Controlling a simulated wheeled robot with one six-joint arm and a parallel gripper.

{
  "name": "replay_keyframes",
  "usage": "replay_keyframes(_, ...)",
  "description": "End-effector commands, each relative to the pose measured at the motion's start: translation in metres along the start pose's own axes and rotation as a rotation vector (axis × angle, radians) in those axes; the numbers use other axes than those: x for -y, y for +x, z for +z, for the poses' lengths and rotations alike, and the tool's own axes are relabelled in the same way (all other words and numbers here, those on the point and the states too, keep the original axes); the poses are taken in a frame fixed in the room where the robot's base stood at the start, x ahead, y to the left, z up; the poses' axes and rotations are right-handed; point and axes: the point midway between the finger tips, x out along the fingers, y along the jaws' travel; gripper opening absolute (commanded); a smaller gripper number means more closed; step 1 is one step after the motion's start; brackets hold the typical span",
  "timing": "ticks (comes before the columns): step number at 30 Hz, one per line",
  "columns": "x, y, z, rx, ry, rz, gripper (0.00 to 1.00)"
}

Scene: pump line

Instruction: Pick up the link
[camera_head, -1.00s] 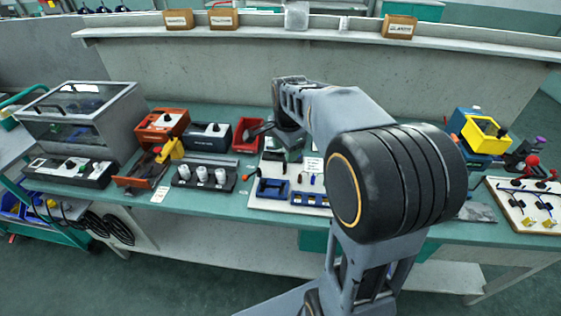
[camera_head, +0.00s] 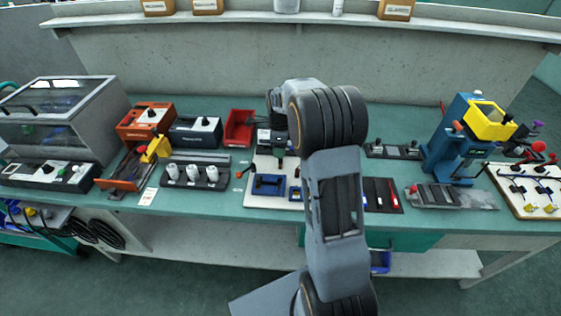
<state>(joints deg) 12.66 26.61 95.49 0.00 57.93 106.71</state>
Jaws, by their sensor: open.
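My gripper (camera_head: 279,150) points down over the white board (camera_head: 256,200) at the middle of the bench, its jaws small and partly merged with the dark parts behind. It looks empty. A blue fixture (camera_head: 268,184) sits on the board just below and left of it, and another small blue part (camera_head: 295,193) is partly behind my arm. I cannot make out for certain which piece is the link; it may be small or hidden behind my arm.
A red bin (camera_head: 239,128) stands behind the board. A black holder with white cylinders (camera_head: 194,176) and an orange tool (camera_head: 127,168) lie left. Bare green bench lies behind.

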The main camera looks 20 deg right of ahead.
Motion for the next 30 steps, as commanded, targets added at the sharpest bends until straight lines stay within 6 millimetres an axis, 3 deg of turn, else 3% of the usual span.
replay_keyframes(15,-0.001,0.051,-0.003,0.000,0.002,0.001,0.51)
replay_keyframes(24,-0.001,0.055,-0.003,0.000,0.002,-0.001,0.51)
replay_keyframes(30,-0.001,0.054,-0.003,0.000,0.002,-0.001,0.33)
